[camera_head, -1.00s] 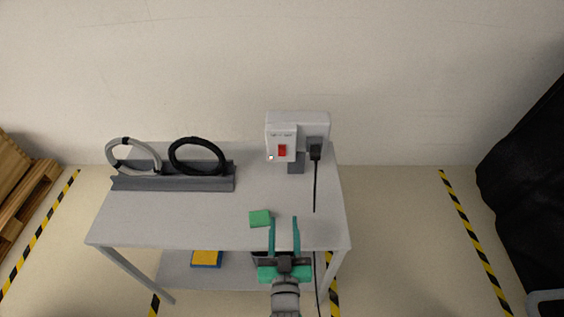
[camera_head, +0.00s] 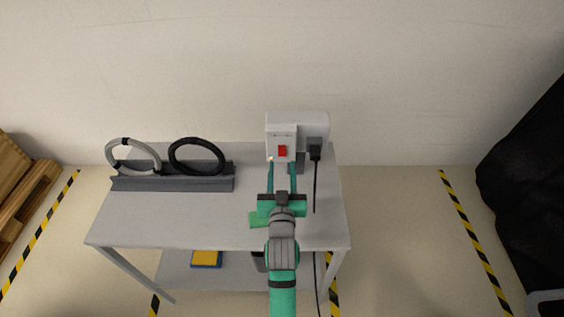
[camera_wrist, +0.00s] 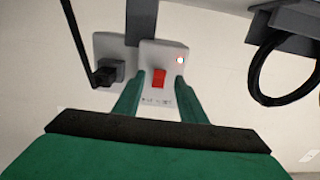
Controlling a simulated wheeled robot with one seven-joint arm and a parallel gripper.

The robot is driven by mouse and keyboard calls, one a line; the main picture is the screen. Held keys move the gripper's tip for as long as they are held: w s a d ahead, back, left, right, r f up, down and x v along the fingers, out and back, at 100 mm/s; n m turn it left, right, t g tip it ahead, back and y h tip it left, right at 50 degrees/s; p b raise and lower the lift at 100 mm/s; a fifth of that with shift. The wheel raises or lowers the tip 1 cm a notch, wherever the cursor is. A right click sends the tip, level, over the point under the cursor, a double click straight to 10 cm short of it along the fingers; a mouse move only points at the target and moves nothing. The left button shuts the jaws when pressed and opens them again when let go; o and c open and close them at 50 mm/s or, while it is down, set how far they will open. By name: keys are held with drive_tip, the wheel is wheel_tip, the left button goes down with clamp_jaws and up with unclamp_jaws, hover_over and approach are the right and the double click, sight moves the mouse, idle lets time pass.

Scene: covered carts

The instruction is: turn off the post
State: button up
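The post carries a grey-white switch box (camera_head: 283,131) at the back of the table. Its red rocker switch (camera_head: 282,151) faces me, and a small lamp (camera_wrist: 180,60) glows beside it. A black plug (camera_head: 315,149) sits in the socket next to the switch. My gripper (camera_head: 281,163) is open and empty, its two teal fingers reaching toward the box just below the switch in the head view. In the wrist view the red switch (camera_wrist: 158,78) lies between the fingers, whose tips reach the box's lower part; contact cannot be told.
The plug's black cable hangs over the table (camera_head: 160,218) to the right of my gripper. A green block (camera_head: 258,220) lies partly under my gripper. A grey rack (camera_head: 172,183) holds a grey coil (camera_head: 110,154) and a black coil (camera_head: 173,150). The table's left front is clear.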

sight(282, 156)
drive_tip(key=shift+w, duration=1.7)
drive_tip(key=shift+c, duration=0.7)
